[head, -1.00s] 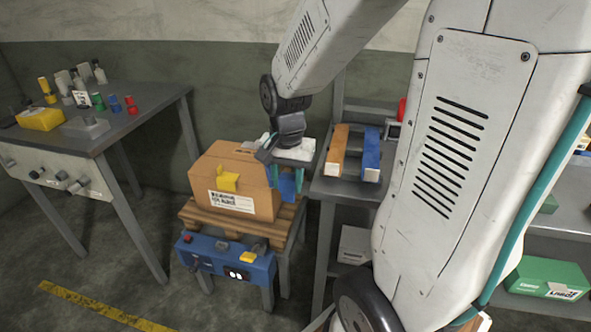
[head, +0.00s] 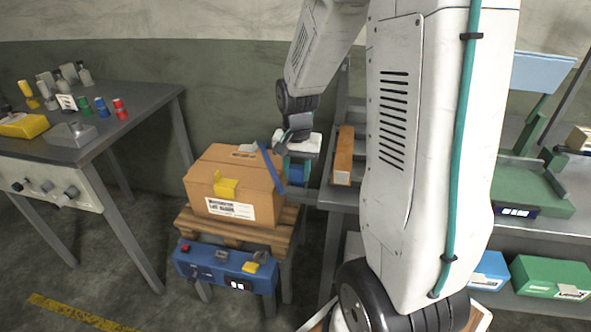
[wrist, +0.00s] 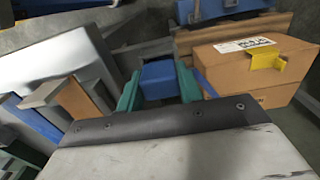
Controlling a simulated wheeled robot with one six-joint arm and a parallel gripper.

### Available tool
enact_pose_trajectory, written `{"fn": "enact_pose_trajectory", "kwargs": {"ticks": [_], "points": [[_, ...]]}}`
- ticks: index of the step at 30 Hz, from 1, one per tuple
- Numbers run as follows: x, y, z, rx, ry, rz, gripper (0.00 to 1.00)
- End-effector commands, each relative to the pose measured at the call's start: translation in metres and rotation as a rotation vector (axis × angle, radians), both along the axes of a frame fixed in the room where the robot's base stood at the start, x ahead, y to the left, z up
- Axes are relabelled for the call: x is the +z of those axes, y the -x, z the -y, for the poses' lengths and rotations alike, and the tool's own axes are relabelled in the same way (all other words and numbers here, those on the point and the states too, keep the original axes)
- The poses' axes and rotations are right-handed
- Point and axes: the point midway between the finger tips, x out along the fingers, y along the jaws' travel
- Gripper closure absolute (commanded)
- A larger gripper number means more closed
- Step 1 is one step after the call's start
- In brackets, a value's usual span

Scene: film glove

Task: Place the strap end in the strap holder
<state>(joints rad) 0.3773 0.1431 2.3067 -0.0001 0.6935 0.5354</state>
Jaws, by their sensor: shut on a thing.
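My gripper (head: 298,170) has teal fingers and is shut on a blue block, the strap end (wrist: 160,78), at the right side of the cardboard box (head: 205,170). The strap end also shows in the head view (head: 297,174), partly hidden by the fingers. A blue strap (head: 270,166) slants across the box's right edge near my gripper. It also shows beside the right finger in the wrist view (wrist: 205,84). A yellow bracket (head: 226,187), which looks like the strap holder, sits on the box's front face, left of and apart from my gripper. It shows in the wrist view too (wrist: 267,61).
The box rests on a wooden pallet (head: 228,230) over a stand with a blue control panel (head: 225,266). A grey workbench (head: 120,132) stands at the left. A shelf with an orange-brown bar (head: 344,150) is close to the gripper's right.

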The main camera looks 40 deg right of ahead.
Motion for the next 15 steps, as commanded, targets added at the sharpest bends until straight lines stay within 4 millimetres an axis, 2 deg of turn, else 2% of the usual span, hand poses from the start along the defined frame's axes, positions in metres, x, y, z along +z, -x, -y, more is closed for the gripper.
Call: {"fn": "enact_pose_trajectory", "kwargs": {"ticks": [10, 11, 12, 13, 15], "points": [[-0.0037, -0.0005, -0.0012, 0.002, 0.001, 0.001, 0.87], [-0.0042, -0.0005, -0.0013, 0.002, 0.001, 0.001, 0.61], [-0.0038, -0.0006, -0.0015, 0.003, 0.0, 0.001, 0.5], [-0.0037, -0.0007, -0.0017, 0.003, 0.0, 0.001, 0.42], [-0.0037, -0.0007, -0.002, 0.003, 0.0, 0.001, 0.42]]}}
